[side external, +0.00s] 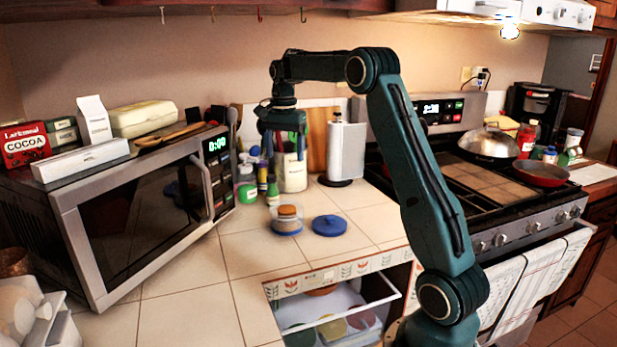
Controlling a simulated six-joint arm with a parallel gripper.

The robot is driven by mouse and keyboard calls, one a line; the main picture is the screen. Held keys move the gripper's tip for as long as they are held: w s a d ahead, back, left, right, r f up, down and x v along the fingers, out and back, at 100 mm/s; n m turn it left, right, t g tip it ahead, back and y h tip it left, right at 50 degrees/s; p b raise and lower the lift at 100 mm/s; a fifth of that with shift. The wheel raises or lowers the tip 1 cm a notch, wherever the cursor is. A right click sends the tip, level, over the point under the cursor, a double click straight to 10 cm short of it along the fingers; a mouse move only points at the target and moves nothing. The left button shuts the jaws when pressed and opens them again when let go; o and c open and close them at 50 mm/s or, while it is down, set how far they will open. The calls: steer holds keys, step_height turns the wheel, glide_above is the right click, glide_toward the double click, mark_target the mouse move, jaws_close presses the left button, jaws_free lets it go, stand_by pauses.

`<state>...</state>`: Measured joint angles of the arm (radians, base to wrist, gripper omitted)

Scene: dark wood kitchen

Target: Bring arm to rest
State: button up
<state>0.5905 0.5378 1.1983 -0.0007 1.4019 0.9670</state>
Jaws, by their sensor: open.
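My arm rises from the lower right in front of the stove and bends left over the tiled counter. My gripper (282,148) hangs pointing down at the arm's end, above the back of the counter. It is open, with nothing seen between its fingers. It overlaps the white utensil crock (292,175) in the picture; I cannot tell how far apart they are. Below it stand a jar with a cork-coloured top (288,218) and a blue lid (329,225) lying on the counter.
A microwave (130,215) with boxes on top stands at left. Small bottles (262,178) and a paper towel roll (346,150) stand at the back. An open drawer (335,315) juts from the counter front. The stove (480,190) holds pans at right. The front counter tiles are clear.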

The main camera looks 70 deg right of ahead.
steer(key=s+a+r+n+t, duration=0.1)
steer(key=s+a+r+n, duration=0.35)
steer(key=a, duration=0.55)
steer(key=s+a+r+n+t, duration=0.25)
steer(key=s+a+n, duration=0.3)
steer(key=a, duration=0.35)
steer(key=s+a+f+n+t, duration=0.1)
steer(key=s+a+f+n, duration=0.2)
steer(key=s, duration=0.5)
steer(key=s+a+f+n+t, duration=0.1)
steer(key=s+a+f+n, duration=0.2)
steer(key=s+a, duration=0.4)
steer(key=shift+s+a+f+n, duration=0.15)
steer(key=shift+s+n, duration=0.3)
steer(key=shift+n, duration=0.45)
